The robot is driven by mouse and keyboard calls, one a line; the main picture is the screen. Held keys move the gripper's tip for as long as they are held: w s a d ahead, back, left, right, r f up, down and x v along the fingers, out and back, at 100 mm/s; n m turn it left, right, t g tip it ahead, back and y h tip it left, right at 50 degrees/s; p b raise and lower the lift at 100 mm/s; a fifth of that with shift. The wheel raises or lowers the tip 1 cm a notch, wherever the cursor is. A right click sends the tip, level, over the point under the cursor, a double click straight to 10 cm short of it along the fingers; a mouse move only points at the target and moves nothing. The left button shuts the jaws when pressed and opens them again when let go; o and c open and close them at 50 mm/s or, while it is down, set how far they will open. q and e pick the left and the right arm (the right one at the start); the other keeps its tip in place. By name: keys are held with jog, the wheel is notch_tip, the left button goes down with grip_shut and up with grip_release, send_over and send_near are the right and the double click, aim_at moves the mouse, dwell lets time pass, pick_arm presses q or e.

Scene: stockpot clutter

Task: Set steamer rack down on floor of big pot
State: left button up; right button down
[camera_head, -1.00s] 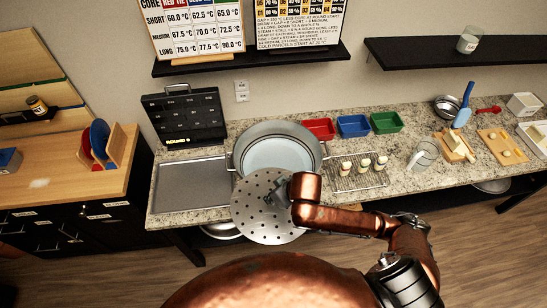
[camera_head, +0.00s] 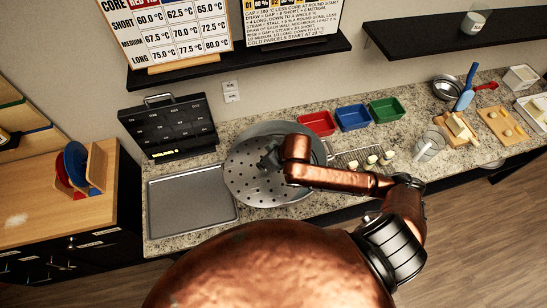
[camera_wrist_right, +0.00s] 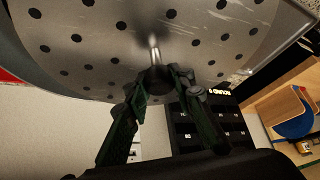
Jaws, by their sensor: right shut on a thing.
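The steamer rack (camera_head: 248,184) is a round grey metal disc with many holes and a central post. The big pot (camera_head: 284,128) is a wide grey metal pot on the counter; its rim shows behind and right of the rack. The rack covers most of the pot's opening, and the pot's floor is hidden. I cannot tell how far the rack's edge is from the rim. My right gripper (camera_head: 270,160) is shut on the rack's post; the right wrist view shows the fingers (camera_wrist_right: 160,82) at the post, against the perforated disc (camera_wrist_right: 110,40). My left gripper is not in view.
A flat metal tray (camera_head: 192,198) lies left of the pot, with a black case (camera_head: 172,128) behind it. A wire rack (camera_head: 345,158) with small cups is right of the pot. Red (camera_head: 318,122), blue (camera_head: 352,117) and green (camera_head: 386,110) bins stand behind.

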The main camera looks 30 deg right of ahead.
jog(key=w+d, duration=0.1)
jog(key=w+d+f, duration=0.1)
jog(key=d, duration=0.1)
jog(key=shift+w+d+f, duration=0.3)
jog(key=shift+w+d, duration=0.1)
jog(key=w+f, duration=0.1)
jog(key=d+f, duration=0.1)
jog(key=shift+w+f+p, duration=0.3)
jog(key=shift+w, duration=0.1)
jog(key=shift+w+d+f, duration=0.3)
jog(key=shift+w+f, duration=0.35)
jog(key=shift+f, duration=0.1)
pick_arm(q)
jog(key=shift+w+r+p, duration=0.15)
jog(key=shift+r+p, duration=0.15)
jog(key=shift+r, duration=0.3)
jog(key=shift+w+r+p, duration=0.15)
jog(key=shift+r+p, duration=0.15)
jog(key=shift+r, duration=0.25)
pick_arm(e)
notch_tip(320, 180, down, 6)
jog(key=d, duration=0.1)
jog(key=shift+w+d+f, duration=0.2)
jog(key=shift+d, duration=0.15)
